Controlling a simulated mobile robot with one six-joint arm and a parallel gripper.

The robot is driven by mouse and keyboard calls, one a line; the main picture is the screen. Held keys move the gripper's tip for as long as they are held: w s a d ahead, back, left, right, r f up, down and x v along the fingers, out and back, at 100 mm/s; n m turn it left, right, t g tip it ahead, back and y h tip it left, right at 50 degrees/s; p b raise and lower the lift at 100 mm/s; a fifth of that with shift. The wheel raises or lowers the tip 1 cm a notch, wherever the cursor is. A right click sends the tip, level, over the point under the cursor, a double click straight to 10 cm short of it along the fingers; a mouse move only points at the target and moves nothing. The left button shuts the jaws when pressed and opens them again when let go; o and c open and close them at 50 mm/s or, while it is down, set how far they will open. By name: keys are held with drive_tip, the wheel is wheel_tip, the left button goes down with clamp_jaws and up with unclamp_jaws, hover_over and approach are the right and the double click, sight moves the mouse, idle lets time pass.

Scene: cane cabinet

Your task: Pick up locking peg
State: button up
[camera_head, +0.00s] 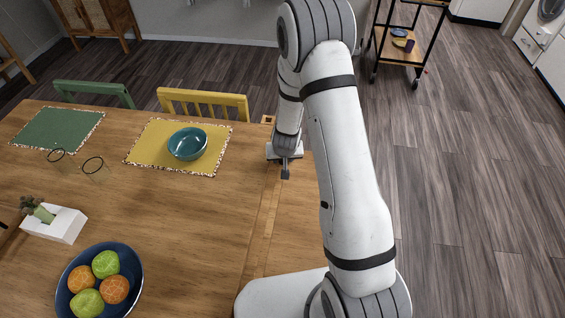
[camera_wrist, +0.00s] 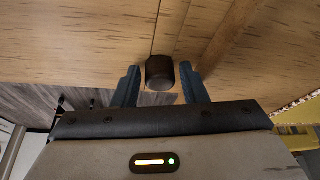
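A short dark cylinder, which looks like the locking peg (camera_wrist: 160,73), stands out from a pale wooden surface in the wrist view. My gripper (camera_wrist: 160,82) is open, with one blue-grey finger on each side of the peg. Small gaps seem to show between the fingers and the peg. In the head view my gripper (camera_head: 285,173) is at the right end of the wooden table, right of the yellow placemat. My arm hides part of that table end. I cannot make out the peg in the head view.
The table (camera_head: 200,235) holds a teal bowl (camera_head: 188,145) on a yellow placemat (camera_head: 145,150), glasses (camera_head: 93,166), a white planter (camera_head: 55,225) and a blue fruit bowl (camera_head: 130,262). A yellow chair (camera_head: 203,97) stands behind. Open floor and a black-framed cart (camera_head: 400,52) lie to the right.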

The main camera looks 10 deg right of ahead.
drive_tip(key=shift+c, duration=0.3)
drive_tip(key=c, duration=0.7)
drive_tip(key=shift+o, duration=0.2)
wheel_tip(320, 180, up, 10)
drive_tip(key=p, duration=0.7)
drive_tip(key=shift+p, duration=0.3)
